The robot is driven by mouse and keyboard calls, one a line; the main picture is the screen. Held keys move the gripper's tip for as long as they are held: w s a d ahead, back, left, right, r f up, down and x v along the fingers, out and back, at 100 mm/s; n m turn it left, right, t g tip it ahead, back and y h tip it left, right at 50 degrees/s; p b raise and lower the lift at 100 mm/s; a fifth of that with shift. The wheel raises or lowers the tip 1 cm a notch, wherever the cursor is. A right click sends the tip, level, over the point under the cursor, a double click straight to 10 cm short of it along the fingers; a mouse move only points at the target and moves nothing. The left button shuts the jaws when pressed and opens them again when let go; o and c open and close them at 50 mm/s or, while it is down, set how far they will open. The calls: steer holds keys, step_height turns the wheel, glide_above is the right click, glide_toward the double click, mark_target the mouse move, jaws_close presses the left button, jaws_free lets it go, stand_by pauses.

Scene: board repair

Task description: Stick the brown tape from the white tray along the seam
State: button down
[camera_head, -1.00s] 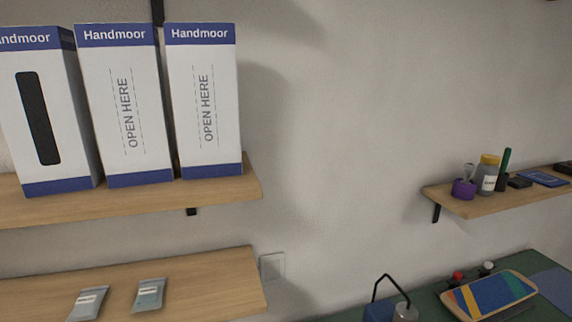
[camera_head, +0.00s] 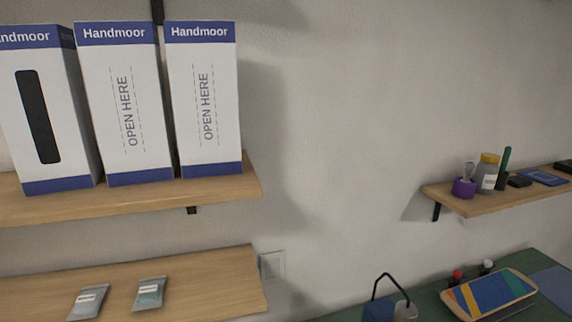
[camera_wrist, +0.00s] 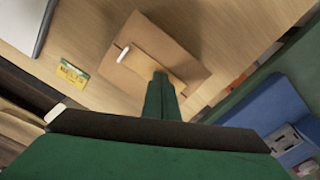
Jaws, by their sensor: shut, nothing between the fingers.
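In the wrist view, my gripper (camera_wrist: 160,78) is shut and empty, its dark green fingers together over the near part of a brown cardboard piece (camera_wrist: 146,28). Whether they touch it I cannot tell. A lighter tan strip (camera_wrist: 160,64) lies across the cardboard, with a small white piece (camera_wrist: 123,54) at its left end. I cannot tell whether this strip is the brown tape. A pale, dark-edged thing (camera_wrist: 22,22) is cut off at the upper left; it may be the white tray. I cannot make out the seam clearly.
A yellow card (camera_wrist: 72,73) lies left of the cardboard on the wooden surface. A blue container (camera_wrist: 258,102) stands at the right. In the head view, tall white boxes (camera_head: 208,100) stand on a shelf, and a patterned tray (camera_head: 489,295) lies on the green surface.

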step_height(320, 180, up, 7)
stand_by(0.8)
steer(key=shift+f, duration=0.1)
